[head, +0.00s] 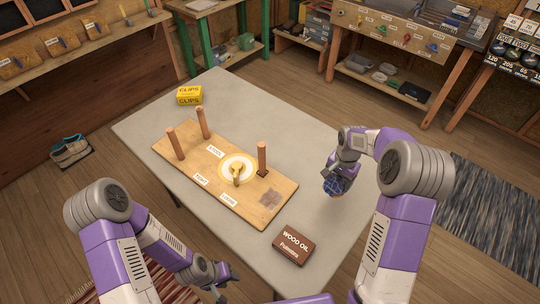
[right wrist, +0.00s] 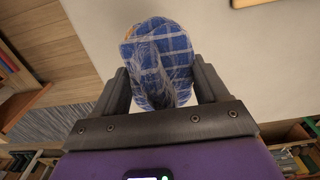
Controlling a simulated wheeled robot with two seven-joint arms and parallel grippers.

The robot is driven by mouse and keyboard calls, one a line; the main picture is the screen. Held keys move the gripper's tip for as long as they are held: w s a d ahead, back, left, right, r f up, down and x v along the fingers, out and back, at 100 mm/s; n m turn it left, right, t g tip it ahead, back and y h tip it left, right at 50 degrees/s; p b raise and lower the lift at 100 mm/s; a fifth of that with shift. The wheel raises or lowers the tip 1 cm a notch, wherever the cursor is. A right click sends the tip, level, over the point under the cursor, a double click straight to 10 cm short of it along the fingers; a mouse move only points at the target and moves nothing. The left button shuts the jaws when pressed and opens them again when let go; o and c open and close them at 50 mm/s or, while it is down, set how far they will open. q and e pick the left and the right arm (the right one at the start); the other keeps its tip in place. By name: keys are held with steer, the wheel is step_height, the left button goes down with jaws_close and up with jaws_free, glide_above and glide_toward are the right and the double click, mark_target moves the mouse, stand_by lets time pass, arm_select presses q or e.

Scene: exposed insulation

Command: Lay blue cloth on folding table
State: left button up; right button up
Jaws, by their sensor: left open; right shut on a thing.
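The blue cloth (head: 336,184) is a bunched, white-checked piece at the right side of the grey folding table (head: 225,90). My right gripper (head: 340,174) is shut on it. In the right wrist view the cloth (right wrist: 157,50) hangs folded between the two fingers of the right gripper (right wrist: 160,88). The cloth appears over the table's right part; I cannot tell whether it touches the top. My left gripper (head: 222,284) is open and empty at the lower left, off the table's near edge.
A wooden board (head: 225,190) with upright pegs, labels and a yellow item on a round plate covers the table's middle. A yellow clips box (head: 189,95) stands at the back left, a brown wood oil box (head: 293,245) at the near edge. The table's far right is bare.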

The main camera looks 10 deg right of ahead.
step_height(320, 180, down, 10)
steer(key=shift+b, duration=0.95)
steer(key=shift+f, duration=0.2)
steer(key=o, duration=0.9)
steer(key=shift+o, duration=0.2)
steer(key=shift+r, duration=0.15)
steer(key=shift+r, duration=0.25)
step_height(320, 180, up, 12)
steer(key=shift+f+p, duration=0.15)
steer(key=shift+p, duration=0.95)
